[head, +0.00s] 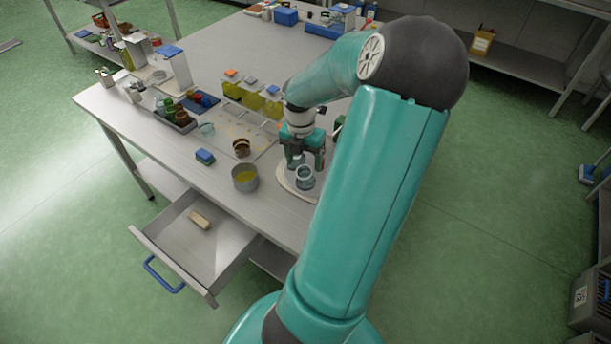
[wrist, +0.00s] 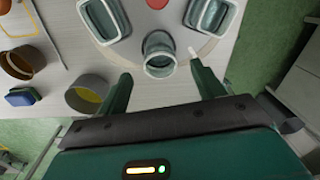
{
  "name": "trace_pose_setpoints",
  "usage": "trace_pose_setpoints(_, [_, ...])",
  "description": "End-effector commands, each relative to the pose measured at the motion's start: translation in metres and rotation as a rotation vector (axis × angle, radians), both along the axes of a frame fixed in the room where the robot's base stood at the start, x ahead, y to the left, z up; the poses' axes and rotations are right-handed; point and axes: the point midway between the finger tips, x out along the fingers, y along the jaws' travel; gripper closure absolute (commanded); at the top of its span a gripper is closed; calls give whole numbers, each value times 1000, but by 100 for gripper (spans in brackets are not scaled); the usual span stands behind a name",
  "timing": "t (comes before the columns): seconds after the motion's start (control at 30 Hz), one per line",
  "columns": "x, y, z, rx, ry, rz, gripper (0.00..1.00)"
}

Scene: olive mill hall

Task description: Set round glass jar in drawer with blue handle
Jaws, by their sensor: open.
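The round glass jar (head: 306,177) stands on a pale round board near the table's right edge. In the wrist view, the jar (wrist: 159,62) lies just ahead of the gap between my fingertips. My gripper (wrist: 162,82) is open and empty, one finger to each side below the jar; in the head view my gripper (head: 302,160) is beside and partly behind the jar. The drawer (head: 180,240) is pulled out at the table's front left, with its blue handle (head: 163,276) on the front. A small wooden block (head: 199,220) lies inside the drawer.
Two squarish glass jars (wrist: 103,20) (wrist: 212,14) stand close on either side behind the round one. A metal pot (head: 245,179) with yellow contents, a brown bowl (head: 241,148) and a blue sponge (head: 205,157) stand left of my gripper. Most of the drawer floor is bare.

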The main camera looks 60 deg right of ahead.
Motion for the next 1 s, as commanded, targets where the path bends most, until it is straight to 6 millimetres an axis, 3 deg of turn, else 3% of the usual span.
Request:
trace_pose_setpoints(0.4, [-2,2,-49,2,0,1,32])
trace_pose_setpoints(0.7, [-3,1,-55,-1,0,-1,32])
trace_pose_setpoints(0.93, [-3,1,-55,-1,0,-1,78])
trace_pose_setpoints(1.0, [-3,1,-54,-1,0,-1,85])
